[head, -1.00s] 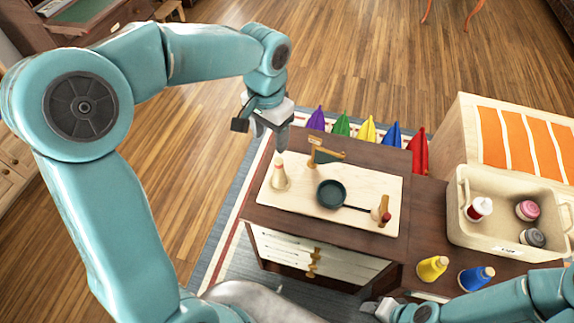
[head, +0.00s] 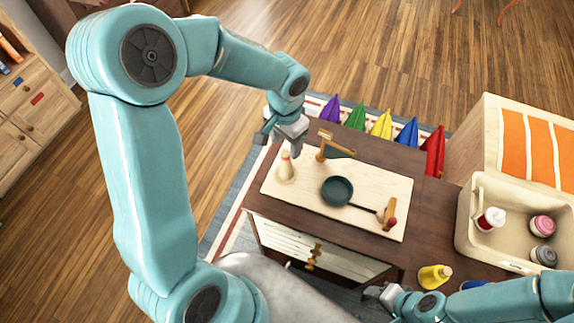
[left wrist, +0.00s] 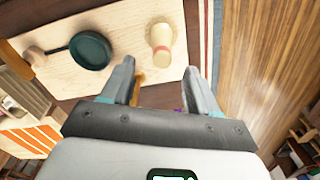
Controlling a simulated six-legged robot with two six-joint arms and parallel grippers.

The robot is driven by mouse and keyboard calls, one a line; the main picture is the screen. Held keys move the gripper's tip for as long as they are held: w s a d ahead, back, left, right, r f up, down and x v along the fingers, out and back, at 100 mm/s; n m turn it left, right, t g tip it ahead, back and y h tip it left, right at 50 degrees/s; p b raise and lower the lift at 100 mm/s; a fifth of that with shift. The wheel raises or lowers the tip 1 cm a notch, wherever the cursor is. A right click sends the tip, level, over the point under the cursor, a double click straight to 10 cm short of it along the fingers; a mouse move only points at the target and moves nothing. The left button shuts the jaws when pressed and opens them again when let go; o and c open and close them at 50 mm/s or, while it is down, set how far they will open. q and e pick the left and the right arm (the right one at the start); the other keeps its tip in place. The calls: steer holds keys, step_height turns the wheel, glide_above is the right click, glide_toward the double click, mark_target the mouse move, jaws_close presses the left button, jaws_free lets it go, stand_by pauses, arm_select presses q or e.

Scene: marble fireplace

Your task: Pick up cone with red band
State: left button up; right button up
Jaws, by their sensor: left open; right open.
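The cream cone with a red band (head: 286,170) stands upright on the left end of a pale board (head: 300,202). My left gripper (head: 284,142) is open and empty, just above and behind the cone in the head view. In the left wrist view the cone (left wrist: 161,38) lies just beyond the gap between the two open fingers (left wrist: 158,68), apart from them. My right gripper (head: 382,293) is low at the bottom of the head view, beside the cabinet, far from the cone.
A beige bin (head: 468,212) with several bottles or jars is at right.

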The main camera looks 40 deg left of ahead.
mark_target(285, 152)
arm_select(q)
steer(key=shift+s+a+f, duration=0.15)
steer(key=shift+s+f, duration=0.1)
steer(key=shift+f, duration=0.3)
steer(key=f, duration=0.4)
steer(key=shift+w+p, duration=0.3)
steer(key=shift+w, duration=0.1)
steer(key=shift+s+f, duration=0.15)
steer(key=shift+f, duration=0.2)
steer(key=c, duration=0.7)
jaws_close()
